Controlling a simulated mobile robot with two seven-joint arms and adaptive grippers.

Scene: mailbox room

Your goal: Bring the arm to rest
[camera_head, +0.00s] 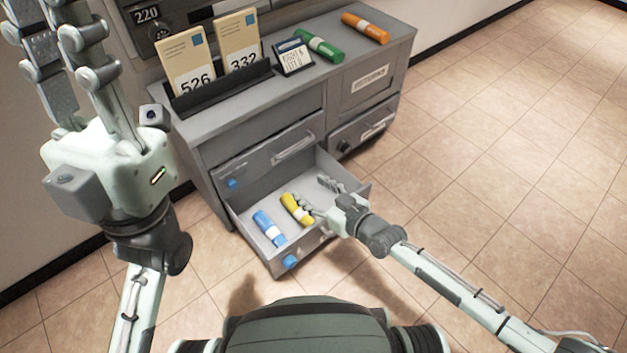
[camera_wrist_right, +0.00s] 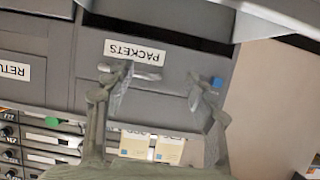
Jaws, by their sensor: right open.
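My right gripper (camera_head: 318,196) is open and empty, over the open lower drawer (camera_head: 352,190) of the grey cabinet. In the right wrist view my right gripper (camera_wrist_right: 162,80) has its fingers wide apart, with the upside-down cabinet front behind them. In the head view its fingers overlap the yellow tube (camera_head: 297,209) in the drawer; I cannot tell whether they touch it. A blue tube (camera_head: 269,228) lies beside the yellow one. My left gripper (camera_head: 60,50) points up at the upper left, its fingers apart and empty, tips partly cut off by the frame.
The cabinet top holds a green tube (camera_head: 318,46), an orange tube (camera_head: 365,28), a small sign (camera_head: 294,57) and numbered envelopes (camera_head: 187,65). The PACKETS drawer (camera_wrist_right: 160,72) is shut. The tiled floor (camera_head: 500,130) to the right is clear.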

